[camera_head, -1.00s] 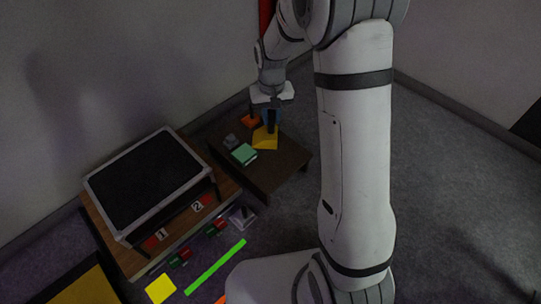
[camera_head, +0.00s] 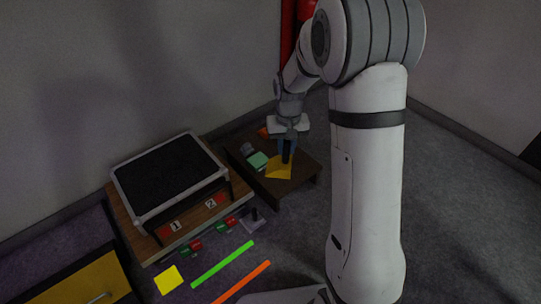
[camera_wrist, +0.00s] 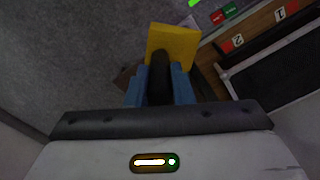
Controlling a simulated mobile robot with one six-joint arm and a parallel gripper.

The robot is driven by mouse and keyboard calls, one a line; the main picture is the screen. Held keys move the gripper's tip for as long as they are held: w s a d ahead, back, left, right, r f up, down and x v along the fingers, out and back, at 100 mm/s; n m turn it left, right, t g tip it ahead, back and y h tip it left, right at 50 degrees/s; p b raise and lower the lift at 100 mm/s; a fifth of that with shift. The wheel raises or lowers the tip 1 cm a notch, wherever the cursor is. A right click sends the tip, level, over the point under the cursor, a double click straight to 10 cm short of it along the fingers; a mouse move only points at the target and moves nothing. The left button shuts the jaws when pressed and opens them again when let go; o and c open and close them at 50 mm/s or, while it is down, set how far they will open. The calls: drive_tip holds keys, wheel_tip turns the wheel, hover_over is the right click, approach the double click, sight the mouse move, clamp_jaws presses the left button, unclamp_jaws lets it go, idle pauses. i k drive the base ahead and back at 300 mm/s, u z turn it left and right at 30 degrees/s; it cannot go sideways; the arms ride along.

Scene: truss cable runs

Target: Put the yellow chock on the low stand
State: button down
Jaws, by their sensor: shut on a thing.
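The yellow chock (camera_head: 279,168) shows in the head view over the dark brown low stand (camera_head: 300,184). My gripper (camera_head: 287,155) is above it, with its fingers pointing down. In the wrist view the yellow chock (camera_wrist: 174,44) sticks out beyond my blue fingers (camera_wrist: 160,88), which are shut on it.
A wooden bench with a black-topped case (camera_head: 170,178) stands to the left. The stand's front right part looks clear.

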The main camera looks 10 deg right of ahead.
sight(280, 180)
drive_tip(key=i, duration=0.85)
drive_tip(key=z, duration=0.05)
